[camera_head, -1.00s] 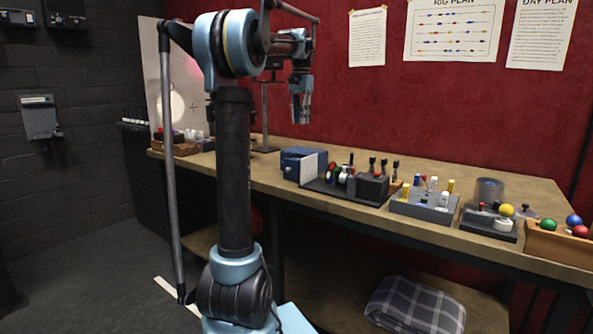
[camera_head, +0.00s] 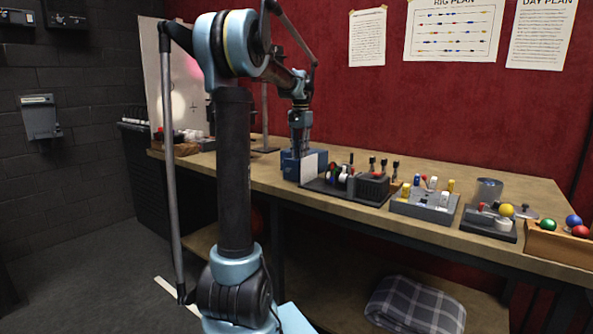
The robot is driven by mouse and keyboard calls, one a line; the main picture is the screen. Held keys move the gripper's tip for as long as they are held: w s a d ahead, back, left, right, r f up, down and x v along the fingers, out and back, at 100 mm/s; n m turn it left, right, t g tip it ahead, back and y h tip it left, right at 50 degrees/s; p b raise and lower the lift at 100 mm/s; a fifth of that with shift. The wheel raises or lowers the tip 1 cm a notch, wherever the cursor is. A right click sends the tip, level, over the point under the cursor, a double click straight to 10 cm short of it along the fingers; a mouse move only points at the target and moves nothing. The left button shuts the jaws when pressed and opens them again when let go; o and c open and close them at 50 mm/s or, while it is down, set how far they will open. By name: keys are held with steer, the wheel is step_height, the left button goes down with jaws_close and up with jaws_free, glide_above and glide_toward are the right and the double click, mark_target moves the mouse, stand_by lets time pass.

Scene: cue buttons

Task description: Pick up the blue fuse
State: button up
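A grey block (camera_head: 422,211) on the bench holds several small upright pegs in yellow, blue, red and white. The blue peg (camera_head: 417,180) stands toward its back left and looks like the blue fuse, though it is small here. My gripper (camera_head: 298,153) points down, well to the left of that block. It is at the blue box (camera_head: 291,168), in front of or just above it; I cannot tell if they touch. Its fingertips blend with the box, so their opening is unclear, and no held thing shows.
A dark tray (camera_head: 318,184) with coloured discs and a black block (camera_head: 371,188) stand between my gripper and the grey block. Farther right are a metal can (camera_head: 489,190), a button box (camera_head: 488,223) and a wooden box of balls (camera_head: 553,243).

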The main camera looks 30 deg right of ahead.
steer(key=shift+f, duration=1.95)
steer(key=shift+c, duration=0.2)
jaws_close()
steer(key=shift+r, duration=0.1)
step_height(320, 180, up, 10)
